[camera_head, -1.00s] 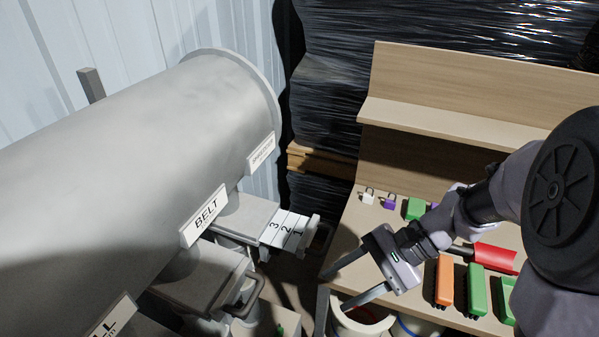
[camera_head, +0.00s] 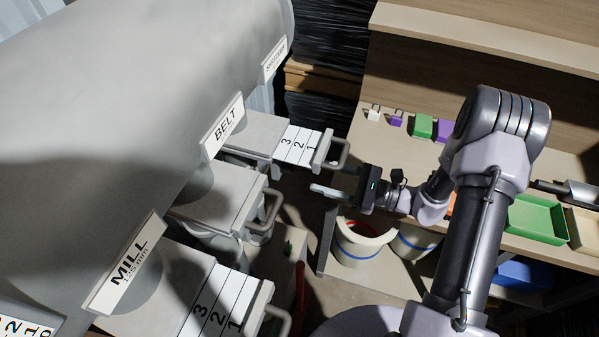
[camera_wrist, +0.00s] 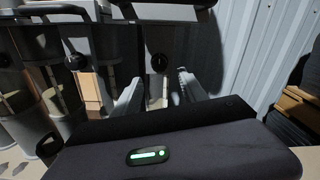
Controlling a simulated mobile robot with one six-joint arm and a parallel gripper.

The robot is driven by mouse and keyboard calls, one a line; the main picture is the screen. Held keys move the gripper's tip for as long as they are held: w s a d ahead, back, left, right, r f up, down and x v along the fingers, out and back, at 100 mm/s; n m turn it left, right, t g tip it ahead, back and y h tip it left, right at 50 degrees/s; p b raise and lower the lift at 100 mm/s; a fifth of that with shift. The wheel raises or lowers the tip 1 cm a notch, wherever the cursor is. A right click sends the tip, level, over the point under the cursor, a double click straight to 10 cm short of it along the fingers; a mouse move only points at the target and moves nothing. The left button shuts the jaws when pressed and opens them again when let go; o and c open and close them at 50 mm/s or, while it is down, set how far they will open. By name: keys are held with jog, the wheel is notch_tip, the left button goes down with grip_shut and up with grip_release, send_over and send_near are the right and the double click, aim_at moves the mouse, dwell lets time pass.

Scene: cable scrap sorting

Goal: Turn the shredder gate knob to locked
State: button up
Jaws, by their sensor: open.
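My gripper (camera_head: 328,178) is open and empty, in front of the machine near the pulled-out shredder slide (camera_head: 300,144) with its 3-2-1 scale. In the wrist view my gripper's two fingers (camera_wrist: 158,79) point toward a dark round knob (camera_wrist: 159,63), which shows between and beyond them. It seems to be the shredder gate knob, as it is the one nearest the corrugated wall. Its setting is too small to read. The head view shows the shredder label (camera_head: 276,58) above the slide, but the knob is hidden there.
The belt label (camera_head: 222,126) and mill label (camera_head: 125,264) mark neighbouring gates. A slide handle (camera_head: 340,152) juts out close to my fingers. Two more dark knobs (camera_wrist: 76,62) (camera_wrist: 3,58) are farther left. A workbench (camera_head: 350,195) with bins and padlocks stands right; white buckets (camera_head: 358,246) stand below.

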aim_at(294, 169)
jog(key=b+x, duration=0.1)
jog(key=x, duration=0.5)
jog(key=shift+w+a, duration=0.1)
jog(key=shift+a, duration=0.25)
jog(key=shift+c, duration=0.4)
grip_shut()
